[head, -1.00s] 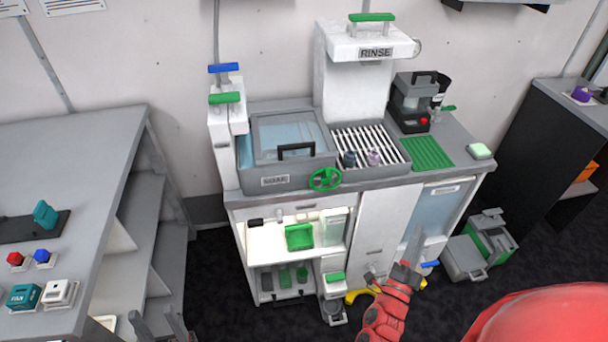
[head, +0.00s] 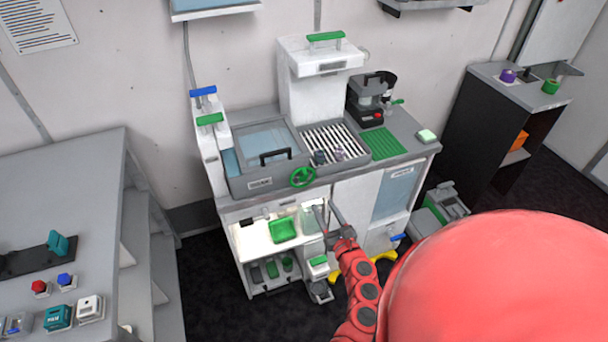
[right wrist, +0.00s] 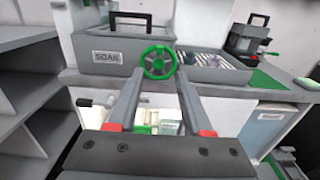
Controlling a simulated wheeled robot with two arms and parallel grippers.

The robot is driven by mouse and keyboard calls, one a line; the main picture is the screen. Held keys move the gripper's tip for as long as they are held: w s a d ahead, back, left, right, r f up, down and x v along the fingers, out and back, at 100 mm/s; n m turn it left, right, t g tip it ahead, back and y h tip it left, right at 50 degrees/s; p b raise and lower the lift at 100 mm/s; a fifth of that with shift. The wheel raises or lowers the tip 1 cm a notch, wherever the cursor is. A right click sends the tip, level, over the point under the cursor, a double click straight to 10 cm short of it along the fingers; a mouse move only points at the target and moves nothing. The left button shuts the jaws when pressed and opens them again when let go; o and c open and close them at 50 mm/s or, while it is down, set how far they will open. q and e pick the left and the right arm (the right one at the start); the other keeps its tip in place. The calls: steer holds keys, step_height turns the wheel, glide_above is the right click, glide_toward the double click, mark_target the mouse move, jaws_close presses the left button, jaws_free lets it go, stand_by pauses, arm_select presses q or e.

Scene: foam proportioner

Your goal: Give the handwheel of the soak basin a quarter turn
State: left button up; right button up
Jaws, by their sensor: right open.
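The soak basin (head: 235,184) is a grey box with a clear lid and black handle at the left of the counter. Its green handwheel (head: 303,177) sits on the front right corner. In the right wrist view the basin (right wrist: 108,57) has a SOAK label, and the handwheel (right wrist: 158,63) shows whole, just beyond the fingertips. My right gripper (head: 325,208) is open and empty, below and a little right of the handwheel and apart from it. In the right wrist view the open fingers (right wrist: 158,85) point toward the wheel. My left gripper is not in view.
A slatted rack (head: 335,146) with small bottles stands right of the basin, below the white rinse tower (head: 315,100). A lit shelf with a green tray (head: 283,230) lies under the counter. A grey bench (head: 85,205) stands at the left. The floor in front is partly clear.

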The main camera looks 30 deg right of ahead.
mark_target(306, 175)
steer(key=x, duration=1.4)
steer(key=shift+w+d, duration=0.1)
steer(key=shift+w, duration=0.05)
jaws_close()
